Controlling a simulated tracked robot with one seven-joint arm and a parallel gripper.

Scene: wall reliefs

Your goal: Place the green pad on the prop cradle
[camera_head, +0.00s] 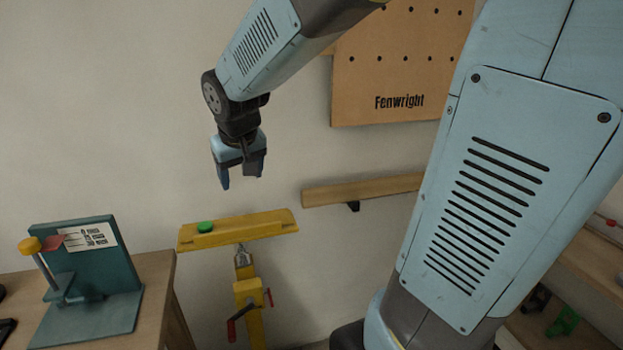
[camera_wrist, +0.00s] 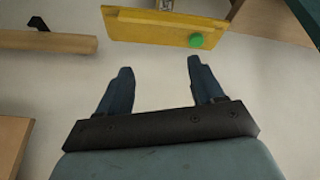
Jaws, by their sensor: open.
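The green pad (camera_head: 205,227) is a small round disc on the left part of the yellow prop cradle (camera_head: 262,225), a bar on top of a yellow stand. In the wrist view the pad (camera_wrist: 195,41) sits on the cradle (camera_wrist: 150,27), near its right end in that picture. My gripper (camera_head: 240,183) is above the cradle, apart from it, pointing down. In the wrist view my gripper (camera_wrist: 160,75) has its two dark blue fingers spread with nothing between them.
A teal fixture (camera_head: 95,265) with a yellow knob stands on a wooden bench (camera_head: 155,285) at the left. A wooden rail (camera_head: 362,190) and a pegboard (camera_head: 400,70) are on the wall to the right. Red handles (camera_head: 236,327) stick out from the stand.

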